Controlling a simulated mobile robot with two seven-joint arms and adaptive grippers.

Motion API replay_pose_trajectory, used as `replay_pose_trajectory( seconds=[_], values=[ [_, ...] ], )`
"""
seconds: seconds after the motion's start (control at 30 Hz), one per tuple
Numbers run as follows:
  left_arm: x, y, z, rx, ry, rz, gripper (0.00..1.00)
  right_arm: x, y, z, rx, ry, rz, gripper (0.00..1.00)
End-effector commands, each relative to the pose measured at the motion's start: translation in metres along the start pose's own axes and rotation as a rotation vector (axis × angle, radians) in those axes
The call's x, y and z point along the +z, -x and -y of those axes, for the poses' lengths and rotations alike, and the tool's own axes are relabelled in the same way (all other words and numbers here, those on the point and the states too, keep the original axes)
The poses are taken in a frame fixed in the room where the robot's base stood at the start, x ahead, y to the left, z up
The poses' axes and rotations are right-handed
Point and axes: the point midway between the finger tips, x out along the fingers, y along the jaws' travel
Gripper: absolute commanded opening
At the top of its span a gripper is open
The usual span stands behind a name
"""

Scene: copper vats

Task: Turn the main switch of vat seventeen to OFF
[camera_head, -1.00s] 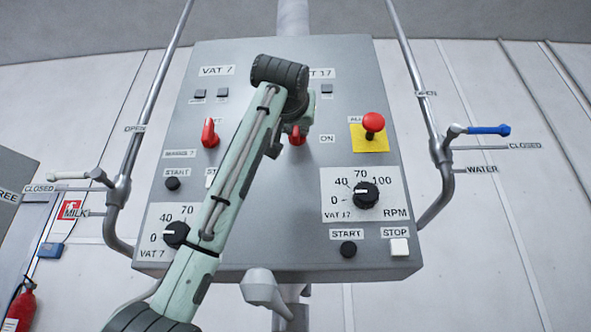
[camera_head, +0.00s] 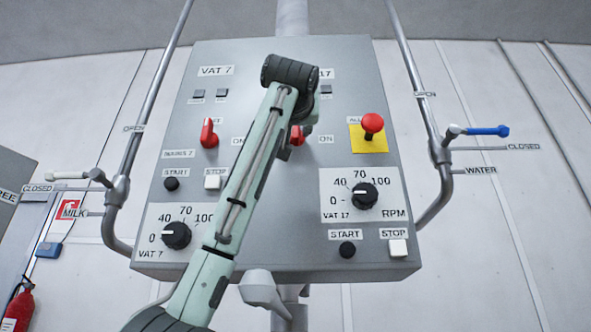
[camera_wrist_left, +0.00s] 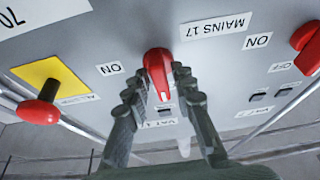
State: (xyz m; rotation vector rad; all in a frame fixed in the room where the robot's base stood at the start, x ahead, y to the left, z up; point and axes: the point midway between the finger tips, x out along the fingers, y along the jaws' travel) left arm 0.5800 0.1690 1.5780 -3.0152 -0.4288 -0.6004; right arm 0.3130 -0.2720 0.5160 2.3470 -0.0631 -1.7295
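The red main switch of vat seventeen (camera_wrist_left: 157,66) shows in the left wrist view, which sees the panel upside down. Its narrow end points down in that view, toward the VAT 17 label and away from MAINS 17; the ON label (camera_wrist_left: 109,68) is to its left. My left gripper (camera_wrist_left: 160,82) has one finger on each side of the handle, with a small gap visible; firm contact cannot be told. In the head view the switch (camera_head: 297,135) is partly covered by my left arm, which also hides most of the gripper. My right gripper is not in view.
The vat 7 red switch (camera_head: 209,133) is to the left on the same panel (camera_head: 300,180). A red mushroom button (camera_head: 372,123) on a yellow plate is to the right. Speed knobs (camera_head: 364,195) and start and stop buttons are below. Pipes with valve handles flank the panel.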

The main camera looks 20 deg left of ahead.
Motion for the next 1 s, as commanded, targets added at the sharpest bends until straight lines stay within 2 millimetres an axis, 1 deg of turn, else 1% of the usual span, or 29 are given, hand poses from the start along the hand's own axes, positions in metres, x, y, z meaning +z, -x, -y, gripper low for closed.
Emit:
replay_pose_trajectory(
  seconds=[0.27,0.37,0.47,0.7,0.8,0.9,1.0],
  values=[
    [0.000,0.000,0.000,0.000,-0.002,-0.001,0.34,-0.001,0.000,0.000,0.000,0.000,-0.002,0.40],
    [-0.001,0.003,0.000,0.001,-0.002,-0.002,0.34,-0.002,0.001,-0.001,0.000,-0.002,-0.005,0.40],
    [-0.001,0.014,-0.001,0.002,-0.002,-0.004,0.34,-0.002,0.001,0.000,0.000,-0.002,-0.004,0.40],
    [-0.001,0.054,-0.001,0.002,-0.001,-0.004,0.34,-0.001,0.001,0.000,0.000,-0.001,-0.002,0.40],
    [-0.001,0.066,-0.001,0.002,-0.002,-0.002,0.34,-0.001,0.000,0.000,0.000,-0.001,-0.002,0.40],
    [0.000,0.073,-0.001,0.001,-0.001,-0.001,0.34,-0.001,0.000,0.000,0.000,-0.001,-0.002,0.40],
    [0.000,0.075,0.000,0.000,-0.001,0.000,0.34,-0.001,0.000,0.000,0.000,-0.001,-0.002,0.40]
  ],
)
